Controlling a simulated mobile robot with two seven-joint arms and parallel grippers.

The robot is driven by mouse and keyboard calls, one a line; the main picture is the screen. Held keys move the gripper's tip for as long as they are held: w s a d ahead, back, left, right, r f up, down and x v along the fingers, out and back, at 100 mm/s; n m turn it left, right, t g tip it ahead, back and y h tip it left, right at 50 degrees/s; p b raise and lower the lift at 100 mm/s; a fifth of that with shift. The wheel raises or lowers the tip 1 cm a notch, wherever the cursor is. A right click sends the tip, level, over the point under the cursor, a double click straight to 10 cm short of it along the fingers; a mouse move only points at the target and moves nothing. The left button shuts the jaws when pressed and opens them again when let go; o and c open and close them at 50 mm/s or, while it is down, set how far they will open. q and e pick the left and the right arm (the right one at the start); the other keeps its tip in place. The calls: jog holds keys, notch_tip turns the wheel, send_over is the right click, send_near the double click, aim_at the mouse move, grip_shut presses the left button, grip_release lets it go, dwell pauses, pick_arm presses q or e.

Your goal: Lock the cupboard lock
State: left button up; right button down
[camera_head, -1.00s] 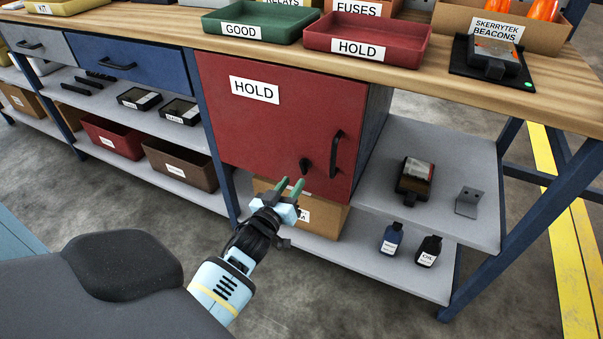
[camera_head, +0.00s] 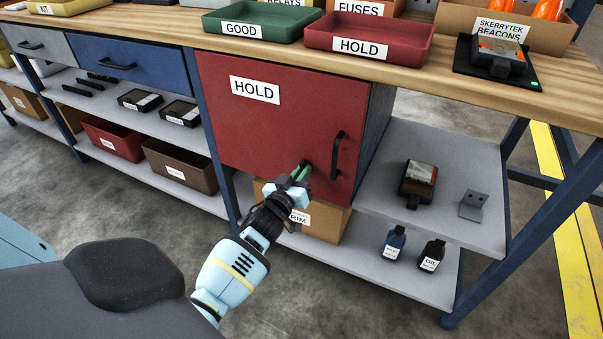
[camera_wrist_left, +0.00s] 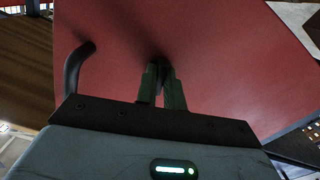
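The red cupboard door (camera_head: 265,125) marked HOLD is closed under the workbench. Its lock is a small dark knob (camera_head: 307,165) low on the door, left of the black handle (camera_head: 337,155). The knob also shows in the left wrist view (camera_wrist_left: 160,62), partly hidden by the fingers. My left gripper (camera_head: 302,172) is at the knob, its green fingertips pointing at the door. In the left wrist view the two fingers (camera_wrist_left: 161,80) stand a little apart, one on each side of the knob. I cannot tell whether they press on it. My right gripper is not in view.
The handle also shows in the left wrist view (camera_wrist_left: 76,68), beside the fingers. A brown box (camera_head: 330,222) stands below the cupboard. The grey shelf (camera_head: 395,215) to the right holds a dark device (camera_head: 417,182) and a metal bracket (camera_head: 473,204). The wooden benchtop (camera_head: 400,70) overhangs above.

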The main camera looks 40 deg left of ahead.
pick_arm(q)
grip_shut()
jog(key=m, duration=0.3)
dwell(0.3)
jog(key=o, duration=0.6)
grip_release()
jog(key=shift+c, duration=0.2)
